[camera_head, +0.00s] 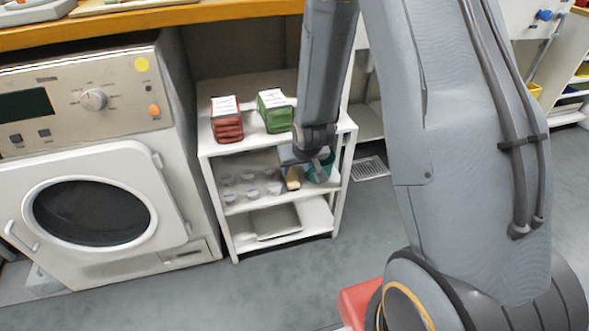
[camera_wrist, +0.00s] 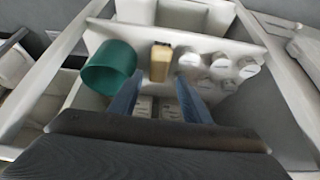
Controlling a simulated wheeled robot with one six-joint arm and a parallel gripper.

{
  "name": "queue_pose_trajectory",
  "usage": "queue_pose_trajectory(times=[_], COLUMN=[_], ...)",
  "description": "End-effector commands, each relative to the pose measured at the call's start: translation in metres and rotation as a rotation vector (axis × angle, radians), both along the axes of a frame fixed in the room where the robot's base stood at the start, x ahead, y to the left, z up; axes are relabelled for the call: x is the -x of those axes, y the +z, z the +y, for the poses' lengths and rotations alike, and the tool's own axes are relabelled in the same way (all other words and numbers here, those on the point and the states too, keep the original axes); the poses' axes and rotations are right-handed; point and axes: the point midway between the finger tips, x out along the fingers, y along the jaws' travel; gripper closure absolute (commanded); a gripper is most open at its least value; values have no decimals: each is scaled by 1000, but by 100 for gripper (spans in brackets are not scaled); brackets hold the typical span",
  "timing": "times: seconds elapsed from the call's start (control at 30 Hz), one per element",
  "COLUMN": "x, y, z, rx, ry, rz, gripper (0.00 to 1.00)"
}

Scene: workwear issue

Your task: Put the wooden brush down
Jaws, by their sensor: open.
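The wooden brush (camera_head: 292,178) is a pale tan block on the middle shelf of the white shelf unit (camera_head: 236,207). It stands beside a teal cup (camera_head: 321,168). In the wrist view the brush (camera_wrist: 160,62) shows beyond the fingertips, between the teal cup (camera_wrist: 109,68) and several small white pots (camera_wrist: 221,66). My gripper (camera_head: 304,163) reaches in at the middle shelf. In the wrist view my gripper (camera_wrist: 159,82) has its two blue fingers apart, with nothing held between them. The brush's underside is hidden.
The top shelf carries a red stack (camera_head: 227,119) and a green stack (camera_head: 275,110) close to my arm. A grey flat item (camera_head: 275,221) lies on the bottom shelf. A washing machine (camera_head: 95,200) stands at the left. Open floor lies in front.

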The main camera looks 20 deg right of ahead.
Motion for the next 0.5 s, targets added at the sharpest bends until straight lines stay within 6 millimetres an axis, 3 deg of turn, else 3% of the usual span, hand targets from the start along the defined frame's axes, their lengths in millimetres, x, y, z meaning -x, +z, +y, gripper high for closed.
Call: queue_pose_trajectory(times=[0.17, 0.27, 0.37, 0.5], x=[8, 21, 48, 101], y=[15, 35, 64, 104], z=[13, 38, 75, 120], rx=[0, -1, 2, 11], ry=[22, 65, 132, 231], rz=[16, 51, 112, 210], gripper=[56, 56, 56, 56])
